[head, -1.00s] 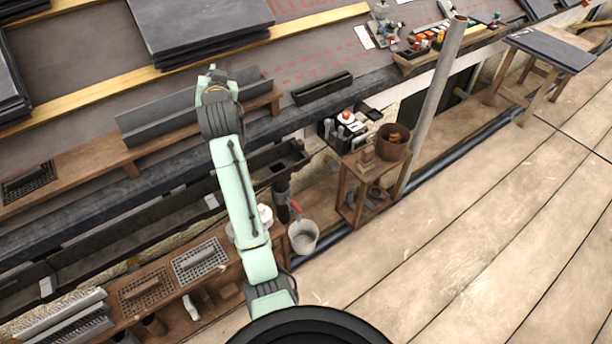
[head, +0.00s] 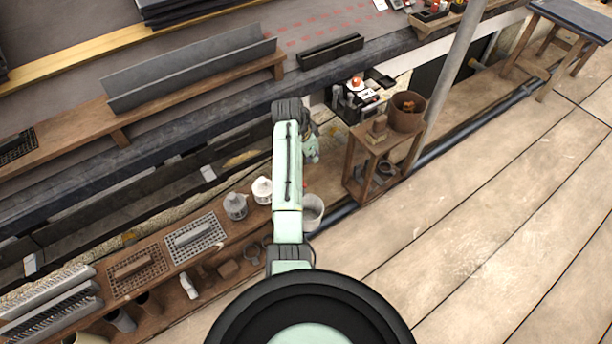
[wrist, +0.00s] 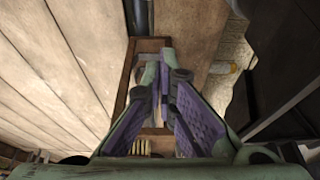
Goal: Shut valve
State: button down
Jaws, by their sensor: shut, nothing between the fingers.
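The red-handled valve seen earlier above the grey bucket (head: 313,212) does not show in the head view now; my arm covers that spot. I cannot make the valve out in the wrist view either. My gripper (wrist: 162,72) shows in the wrist view with its two purple-padded fingers meeting at the tips, shut and empty. It points towards a wooden frame with a pale floor beside it. In the head view the fingers are hidden, and only a green wrist part shows beside my arm, above the bucket.
A small wooden stand (head: 368,160) with a brown pot (head: 407,111) is right of my arm. A metal pole (head: 452,85) rises behind it. A low shelf with two lidded cans (head: 236,206) and grates (head: 195,238) lies left. The plank floor (head: 480,220) at right is clear.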

jog(key=shift+a+r, duration=0.1)
jog(key=shift+a, duration=0.05)
jog(key=shift+w, duration=0.1)
notch_tip(320, 180, down, 10)
jog(key=b, duration=0.1)
jog(key=shift+s+a+r, duration=0.25)
jog(key=shift+a, duration=0.05)
dwell(0.4)
